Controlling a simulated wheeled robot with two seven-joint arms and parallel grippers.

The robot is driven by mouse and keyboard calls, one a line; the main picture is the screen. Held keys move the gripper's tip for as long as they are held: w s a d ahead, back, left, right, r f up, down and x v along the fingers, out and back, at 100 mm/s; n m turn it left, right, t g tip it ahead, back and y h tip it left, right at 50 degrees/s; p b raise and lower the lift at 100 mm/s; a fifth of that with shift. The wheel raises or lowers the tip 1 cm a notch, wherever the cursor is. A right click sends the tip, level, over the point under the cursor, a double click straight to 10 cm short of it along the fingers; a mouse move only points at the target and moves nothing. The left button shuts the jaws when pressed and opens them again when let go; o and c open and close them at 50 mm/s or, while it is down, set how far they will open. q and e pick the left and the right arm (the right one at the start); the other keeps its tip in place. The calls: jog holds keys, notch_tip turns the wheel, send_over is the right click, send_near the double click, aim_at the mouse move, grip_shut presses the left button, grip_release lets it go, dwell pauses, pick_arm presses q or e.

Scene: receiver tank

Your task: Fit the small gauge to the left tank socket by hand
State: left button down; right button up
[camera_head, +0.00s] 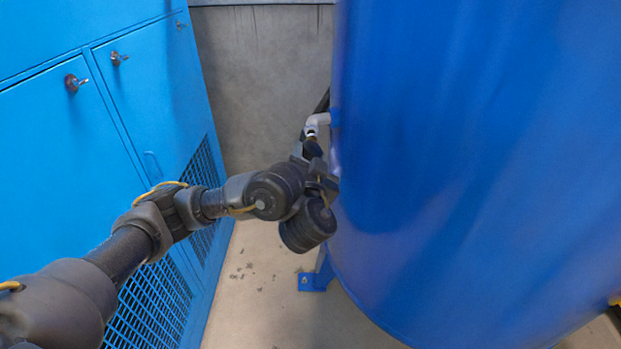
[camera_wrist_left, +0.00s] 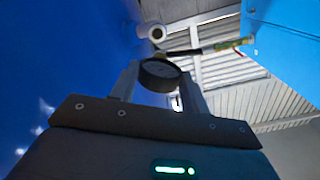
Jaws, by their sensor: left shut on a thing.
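The big blue tank (camera_head: 470,170) fills the right of the head view. A pale elbow pipe (camera_head: 318,121), the left socket, sticks out from its left side. In the left wrist view its round open end (camera_wrist_left: 156,33) shows near the top. My left gripper (camera_head: 313,160) is just below the elbow, mostly hidden by my own wrist. In the wrist view its fingers are shut on the small dark round gauge (camera_wrist_left: 160,76). The gauge's short brass stem points toward the pipe end; I cannot tell whether they touch. My right gripper is not in view.
Blue cabinets (camera_head: 110,120) with latches and grilles stand along the left. A grey wall (camera_head: 255,90) closes the back. A blue tank foot (camera_head: 312,281) stands on the floor. A dark rod-like part (camera_wrist_left: 205,48) with a yellowish end crosses beyond the gauge.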

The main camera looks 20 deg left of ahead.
pick_arm(q)
jog(key=shift+f+b, duration=0.35)
jog(key=shift+f, duration=0.55)
jog(key=shift+s+f, duration=0.1)
jog(key=shift+s, duration=0.1)
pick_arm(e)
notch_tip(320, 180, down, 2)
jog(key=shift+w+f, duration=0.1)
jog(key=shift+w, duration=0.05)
pick_arm(q)
jog(key=shift+w, duration=0.1)
jog(key=shift+w+a, duration=0.15)
jog(key=shift+w, duration=0.4)
jog(key=shift+p+x, duration=0.3)
jog(key=shift+x, duration=0.65)
jog(key=shift+w+f+b, duration=0.25)
jog(key=shift+f+b, duration=0.1)
jog(key=shift+b, duration=0.5)
jog(key=shift+w+a+r+b, duration=0.2)
jog(key=shift+w+b, duration=0.4)
jog(key=shift+b, duration=0.4)
jog(key=shift+w+r, duration=0.1)
jog(key=shift+w, duration=0.05)
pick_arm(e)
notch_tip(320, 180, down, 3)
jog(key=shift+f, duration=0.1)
